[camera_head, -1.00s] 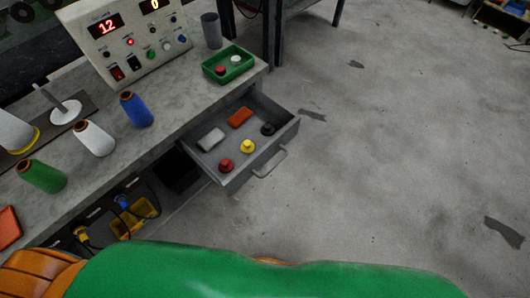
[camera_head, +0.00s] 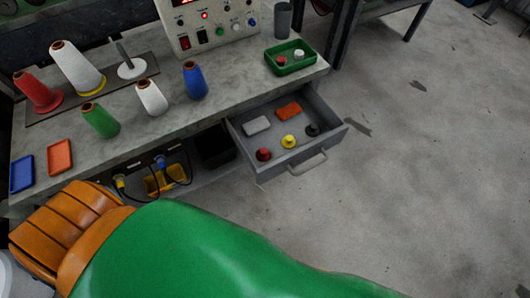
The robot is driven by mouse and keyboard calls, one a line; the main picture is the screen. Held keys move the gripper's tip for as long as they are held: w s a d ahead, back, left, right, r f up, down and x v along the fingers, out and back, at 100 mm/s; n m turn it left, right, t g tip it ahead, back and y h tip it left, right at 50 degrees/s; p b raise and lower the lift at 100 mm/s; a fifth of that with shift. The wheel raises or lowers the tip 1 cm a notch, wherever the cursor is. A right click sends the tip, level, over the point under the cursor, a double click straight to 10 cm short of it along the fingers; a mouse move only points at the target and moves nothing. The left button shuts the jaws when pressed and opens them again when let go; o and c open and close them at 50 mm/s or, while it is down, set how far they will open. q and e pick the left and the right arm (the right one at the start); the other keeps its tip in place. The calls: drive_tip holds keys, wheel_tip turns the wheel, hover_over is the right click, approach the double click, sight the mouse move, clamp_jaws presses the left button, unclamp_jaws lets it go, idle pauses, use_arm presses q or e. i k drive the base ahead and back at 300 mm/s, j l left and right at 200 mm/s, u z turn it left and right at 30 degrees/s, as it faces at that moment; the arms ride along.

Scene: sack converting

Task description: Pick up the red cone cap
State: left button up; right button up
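A red cone cap (camera_head: 263,154) stands in the front left part of an open grey drawer (camera_head: 262,172) under the bench. A yellow cap (camera_head: 289,141) and a black cap (camera_head: 312,130) stand in a row to its right in the drawer. A second small red piece (camera_head: 282,61) lies in a green tray (camera_head: 291,69) on the bench top, beside a white one (camera_head: 299,54). Neither of my grippers shows. A large green and orange part, apparently of my own body, fills the lower left and bottom.
A grey block (camera_head: 256,125) and an orange block (camera_head: 289,111) lie at the back of the drawer. Its handle (camera_head: 308,163) juts out in front. Several thread cones stand on the bench, including a blue one (camera_head: 195,80). The floor (camera_head: 430,170) at right is clear.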

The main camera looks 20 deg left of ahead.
sight(263, 155)
drive_tip(key=i+l+u, duration=0.15)
drive_tip(key=l+u, duration=0.3)
drive_tip(key=i+l+u, duration=0.1)
drive_tip(key=l+u, duration=0.2)
drive_tip(key=u, duration=0.15)
drive_tip(key=l+u, duration=0.9)
